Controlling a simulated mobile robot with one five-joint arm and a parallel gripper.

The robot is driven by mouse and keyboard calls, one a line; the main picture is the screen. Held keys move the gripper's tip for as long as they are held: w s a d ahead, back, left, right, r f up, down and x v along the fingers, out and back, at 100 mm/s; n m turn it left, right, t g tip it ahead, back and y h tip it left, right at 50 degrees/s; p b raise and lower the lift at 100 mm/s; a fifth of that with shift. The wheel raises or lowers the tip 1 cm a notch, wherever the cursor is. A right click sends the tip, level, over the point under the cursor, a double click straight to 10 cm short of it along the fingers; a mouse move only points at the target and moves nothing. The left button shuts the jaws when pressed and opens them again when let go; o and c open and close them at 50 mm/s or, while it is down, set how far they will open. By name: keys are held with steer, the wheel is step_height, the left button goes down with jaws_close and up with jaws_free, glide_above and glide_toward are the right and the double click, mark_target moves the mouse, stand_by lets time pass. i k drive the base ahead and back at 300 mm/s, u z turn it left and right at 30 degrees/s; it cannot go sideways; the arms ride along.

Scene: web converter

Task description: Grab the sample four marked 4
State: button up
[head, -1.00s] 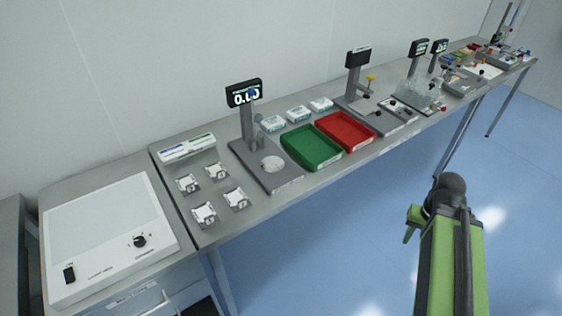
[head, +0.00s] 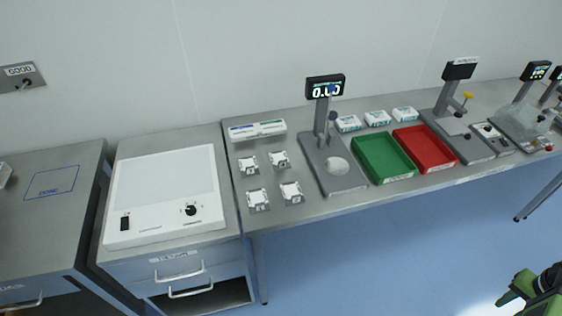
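Several small white samples on grey holders stand at the left end of the long steel table. They form two rows: back left (head: 248,163), back right (head: 280,160), front left (head: 257,199) and front right (head: 291,193). Their marks are too small to read surely, so I cannot tell which is marked 4. My green and black gripper (head: 522,287) shows only partly at the lower right corner, over the floor and well away from the samples. I cannot see whether it is open or shut.
A gauge with a display (head: 325,88) stands right of the samples, then a green tray (head: 384,160) and a red tray (head: 424,149). A white light box (head: 168,190) on a drawer cabinet is to the left. Blue floor is free in front of the table.

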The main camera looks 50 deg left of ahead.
mark_target(280, 157)
steer(key=u, duration=0.05)
steer(key=i, duration=1.25)
steer(key=u, duration=1.45)
steer(key=k, duration=0.15)
steer(key=u, duration=2.6)
steer(key=k, duration=0.6)
steer(key=z, duration=0.25)
steer(key=i, duration=1.6)
steer(key=u, duration=0.2)
